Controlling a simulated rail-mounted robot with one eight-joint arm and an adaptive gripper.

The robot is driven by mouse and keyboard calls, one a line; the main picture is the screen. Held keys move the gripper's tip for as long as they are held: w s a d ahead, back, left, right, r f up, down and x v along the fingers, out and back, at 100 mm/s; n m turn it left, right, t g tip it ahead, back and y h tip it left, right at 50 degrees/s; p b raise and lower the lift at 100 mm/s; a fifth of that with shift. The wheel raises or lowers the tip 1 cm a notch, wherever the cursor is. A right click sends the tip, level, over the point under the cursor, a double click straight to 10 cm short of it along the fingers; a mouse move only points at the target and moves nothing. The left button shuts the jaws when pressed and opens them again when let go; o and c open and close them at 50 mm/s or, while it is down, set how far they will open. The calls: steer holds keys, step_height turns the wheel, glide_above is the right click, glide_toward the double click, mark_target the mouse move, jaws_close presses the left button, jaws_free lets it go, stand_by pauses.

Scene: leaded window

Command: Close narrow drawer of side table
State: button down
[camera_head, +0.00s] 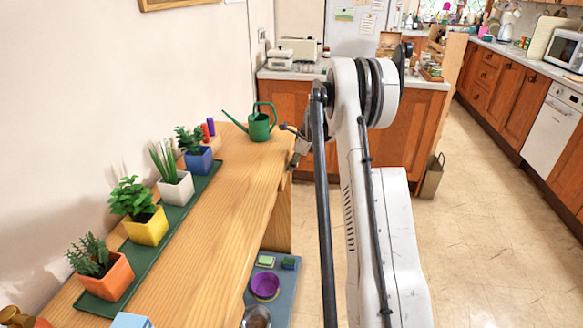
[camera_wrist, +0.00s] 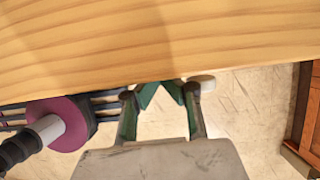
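The side table (camera_head: 225,205) is a light wooden table along the left wall in the head view. Its top also fills the upper part of the wrist view (camera_wrist: 150,40). The narrow drawer cannot be made out clearly, and how far open it is cannot be told. A pale round knob-like piece (camera_wrist: 203,82) shows just below the table edge in the wrist view, beside the right finger. My gripper (camera_wrist: 160,86) is at the table edge with its green-padded fingers converging and their tips together; nothing shows between them. In the head view my gripper (camera_head: 300,145) is at the table's far right edge, partly hidden by my arm.
Potted plants, including a yellow pot (camera_head: 147,228), stand on a green tray (camera_head: 104,309) along the wall. A green watering can (camera_head: 259,126) stands at the table's far end. A low shelf (camera_head: 285,285) holds a purple bowl (camera_head: 265,284).

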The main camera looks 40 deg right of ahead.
steer(key=shift+w+a, duration=0.2)
steer(key=shift+a, duration=0.05)
steer(key=s+d+r, duration=0.5)
steer(key=s+r, duration=0.1)
steer(key=r, duration=0.3)
steer(key=shift+s+d+r, duration=0.15)
steer(key=shift+d, duration=0.1)
